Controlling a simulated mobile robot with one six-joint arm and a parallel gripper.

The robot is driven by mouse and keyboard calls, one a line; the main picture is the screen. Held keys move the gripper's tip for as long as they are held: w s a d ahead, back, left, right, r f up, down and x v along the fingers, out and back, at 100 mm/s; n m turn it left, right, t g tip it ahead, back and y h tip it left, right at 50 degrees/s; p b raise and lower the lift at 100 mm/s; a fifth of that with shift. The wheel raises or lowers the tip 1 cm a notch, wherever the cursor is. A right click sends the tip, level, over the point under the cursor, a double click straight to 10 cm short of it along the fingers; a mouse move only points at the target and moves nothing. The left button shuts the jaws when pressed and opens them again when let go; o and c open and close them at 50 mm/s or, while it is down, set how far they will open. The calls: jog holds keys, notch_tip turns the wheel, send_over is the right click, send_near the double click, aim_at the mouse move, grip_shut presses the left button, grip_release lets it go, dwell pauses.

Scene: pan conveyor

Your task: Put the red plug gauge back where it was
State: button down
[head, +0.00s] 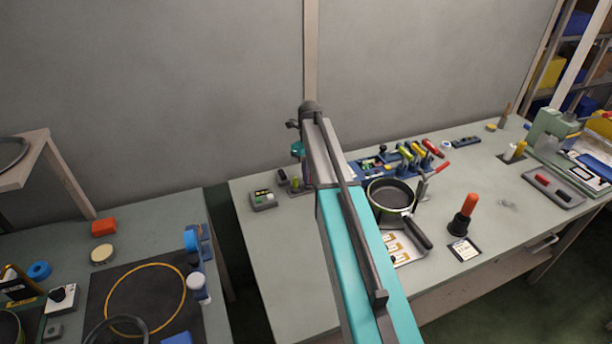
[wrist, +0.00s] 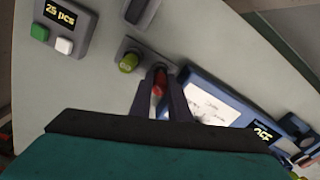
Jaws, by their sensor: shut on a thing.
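The red plug gauge (wrist: 158,82) is between the fingers of my gripper (wrist: 161,80) in the wrist view. My gripper is shut on it. A grey holder plate (wrist: 131,47) is just beyond the fingertips, with a yellow-green gauge (wrist: 128,63) standing in it, left of the red one. The lower end of the red gauge is hard to see, so I cannot tell whether it is seated in the holder. In the head view the holder (head: 293,193) and yellow-green gauge (head: 296,184) show left of my arm, which hides the red gauge and fingertips.
A counter box (wrist: 62,29) reading 25 pcs and a dark grey block (wrist: 141,12) stand close by. A blue unit (wrist: 236,103) with a white sheet is right of my fingers. A pan (head: 390,195), red-handled tool (head: 465,212) and blue rack (head: 372,170) are farther right.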

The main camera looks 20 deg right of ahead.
jog(key=shift+f, duration=0.5)
jog(key=shift+f, duration=0.15)
jog(key=c, duration=1.9)
grip_release()
jog(key=shift+c, duration=0.2)
notch_tip(320, 180, up, 12)
jog(key=b, duration=0.3)
